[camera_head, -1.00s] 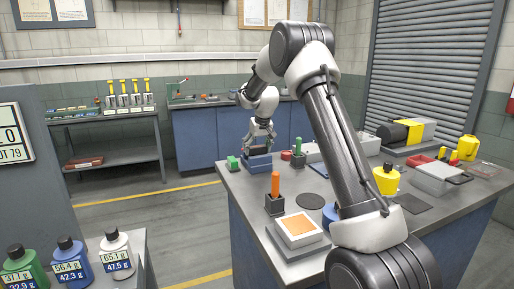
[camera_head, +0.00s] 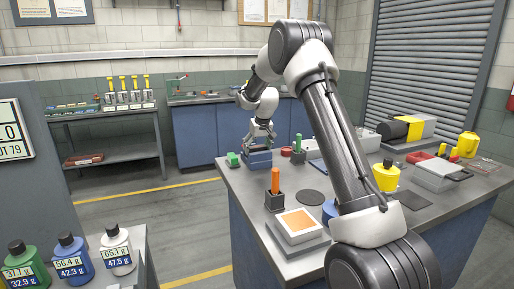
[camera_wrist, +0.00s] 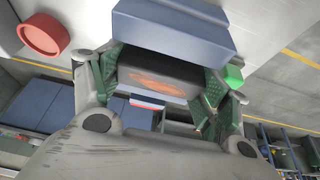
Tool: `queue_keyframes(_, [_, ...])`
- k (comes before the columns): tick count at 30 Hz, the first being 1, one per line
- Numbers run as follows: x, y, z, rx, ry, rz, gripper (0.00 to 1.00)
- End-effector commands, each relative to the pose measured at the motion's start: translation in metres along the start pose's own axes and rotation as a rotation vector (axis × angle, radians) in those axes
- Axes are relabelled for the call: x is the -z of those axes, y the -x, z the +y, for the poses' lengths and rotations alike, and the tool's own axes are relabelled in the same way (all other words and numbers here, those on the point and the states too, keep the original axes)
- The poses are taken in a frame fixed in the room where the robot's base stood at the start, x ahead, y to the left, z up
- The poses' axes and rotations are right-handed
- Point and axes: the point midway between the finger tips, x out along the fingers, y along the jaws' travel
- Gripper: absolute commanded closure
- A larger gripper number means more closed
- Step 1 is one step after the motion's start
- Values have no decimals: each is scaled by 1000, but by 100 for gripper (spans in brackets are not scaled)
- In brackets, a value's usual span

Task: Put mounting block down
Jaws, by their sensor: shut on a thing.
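My gripper (camera_head: 259,144) is at the far left corner of the grey workbench (camera_head: 243,193), pointing down just above a blue block (camera_head: 258,161). In the wrist view, its green-padded fingers (camera_wrist: 160,82) are shut on a dark block with an orange-brown round mark (camera_wrist: 160,76), apparently the mounting block. The blue block (camera_wrist: 175,27) lies right beside the dark block in that view. I cannot tell whether the two touch or whether the dark block rests on anything. In the head view, the dark block is too small and covered to make out clearly.
A small green block (camera_head: 233,159) stands left of the blue block, and a red round piece (camera_head: 286,151) right of it. A green-handled tool (camera_head: 298,144) and an orange-handled tool (camera_head: 275,181) stand in dark holders nearby. An orange-topped plate (camera_head: 298,226) is nearer.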

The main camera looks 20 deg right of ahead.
Motion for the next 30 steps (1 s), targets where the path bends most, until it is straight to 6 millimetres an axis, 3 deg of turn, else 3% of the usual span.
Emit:
queue_keyframes(1, [0,0,0,0,0,2,66])
queue_keyframes(2, [0,0,0,0,0,2,21])
queue_keyframes(6, [0,0,0,0,0,1,0])
queue_keyframes(20, [0,7,0,0,0,-1,0])
queue_keyframes(30, [1,79,0,0,0,4,0])
